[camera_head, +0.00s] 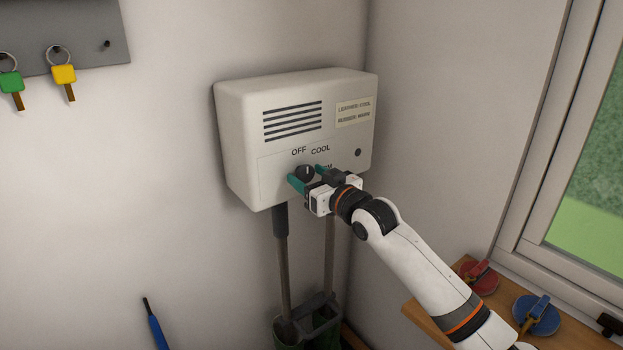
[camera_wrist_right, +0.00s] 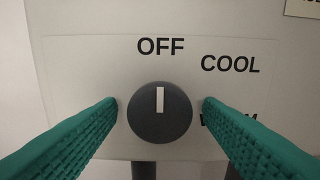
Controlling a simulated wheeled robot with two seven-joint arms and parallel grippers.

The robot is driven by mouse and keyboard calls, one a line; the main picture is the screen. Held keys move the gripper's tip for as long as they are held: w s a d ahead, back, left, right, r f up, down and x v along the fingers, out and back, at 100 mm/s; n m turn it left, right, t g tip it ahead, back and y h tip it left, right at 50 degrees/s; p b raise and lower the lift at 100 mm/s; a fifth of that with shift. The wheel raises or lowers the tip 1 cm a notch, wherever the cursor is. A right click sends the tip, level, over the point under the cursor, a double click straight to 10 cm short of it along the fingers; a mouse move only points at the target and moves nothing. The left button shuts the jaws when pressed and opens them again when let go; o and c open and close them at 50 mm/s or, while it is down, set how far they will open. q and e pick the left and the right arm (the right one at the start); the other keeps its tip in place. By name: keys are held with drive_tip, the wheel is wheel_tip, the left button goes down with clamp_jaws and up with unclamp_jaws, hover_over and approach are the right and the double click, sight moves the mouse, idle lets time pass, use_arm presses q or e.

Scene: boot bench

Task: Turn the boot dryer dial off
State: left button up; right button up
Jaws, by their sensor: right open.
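The boot dryer (camera_head: 240,135) is a white wall box with vent slots and the labels OFF and COOL; a third label is partly hidden. Its dark round dial (camera_head: 306,171) sits below the labels. In the right wrist view the dial (camera_wrist_right: 160,113) has a white mark pointing straight up, at OFF. My right gripper (camera_head: 307,176) is at the dial. Its green fingers stand open on either side of it, with small gaps showing in the right wrist view. My left gripper is not in view.
Two tubes (camera_head: 283,260) run down from the dryer to a dark green boot (camera_head: 290,338). Keys (camera_head: 64,75) hang on a grey board at upper left. A wooden shelf (camera_head: 425,318) with red (camera_head: 480,278) and blue (camera_head: 536,314) round items lies under the window at right.

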drive_tip(key=shift+s, duration=0.1)
drive_tip(key=b+v, duration=0.2)
drive_tip(key=v, duration=1)
drive_tip(key=shift+b, duration=0.3)
